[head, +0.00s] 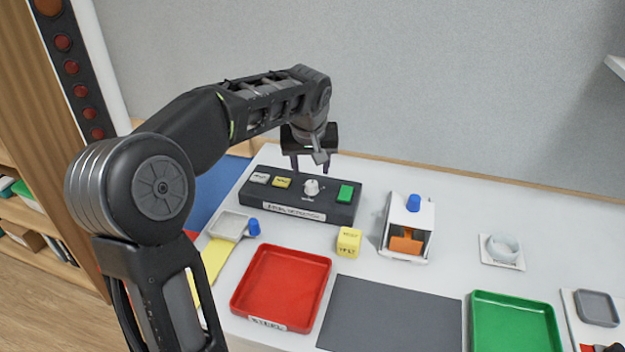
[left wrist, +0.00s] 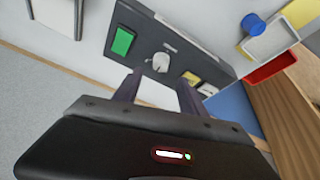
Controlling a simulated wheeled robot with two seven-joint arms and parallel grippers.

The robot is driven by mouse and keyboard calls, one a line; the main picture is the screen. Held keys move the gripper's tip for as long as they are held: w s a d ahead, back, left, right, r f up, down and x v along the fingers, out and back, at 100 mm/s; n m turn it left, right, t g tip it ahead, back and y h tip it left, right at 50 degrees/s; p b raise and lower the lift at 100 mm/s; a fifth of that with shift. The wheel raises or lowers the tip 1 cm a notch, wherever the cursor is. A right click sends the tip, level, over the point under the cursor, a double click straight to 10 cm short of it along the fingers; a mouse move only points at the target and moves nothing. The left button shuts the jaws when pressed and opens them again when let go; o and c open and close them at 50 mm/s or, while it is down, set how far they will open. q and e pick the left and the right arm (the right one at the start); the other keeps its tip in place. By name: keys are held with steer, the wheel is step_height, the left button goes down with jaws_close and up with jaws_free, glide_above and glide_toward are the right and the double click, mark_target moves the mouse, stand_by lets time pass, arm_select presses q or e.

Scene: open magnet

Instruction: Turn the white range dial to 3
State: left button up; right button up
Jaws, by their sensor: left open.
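The white range dial (head: 311,187) stands on a dark control box (head: 326,207), between a yellow button and a green button (head: 345,193). The dial also shows in the left wrist view (left wrist: 161,62), just beyond my fingers. My left gripper (head: 310,168) is open and empty, pointing down above the back of the box, near the dial and apart from it. Its two fingers show in the left wrist view (left wrist: 158,88). The number the dial points to is too small to read. My right gripper is not in view.
A red tray (head: 240,298), a grey mat (head: 390,318) and a green tray (head: 515,300) lie in front. A yellow cube (head: 349,242) and a white holder with a blue knob (head: 413,203) stand right of the box. The table behind the holder is clear.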

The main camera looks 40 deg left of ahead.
mark_target(311, 183)
arm_select(q)
steer(key=p+x, duration=0.1)
steer(key=x, duration=0.6)
steer(key=shift+f, duration=0.25)
steer(key=shift+c, duration=0.4)
jaws_close()
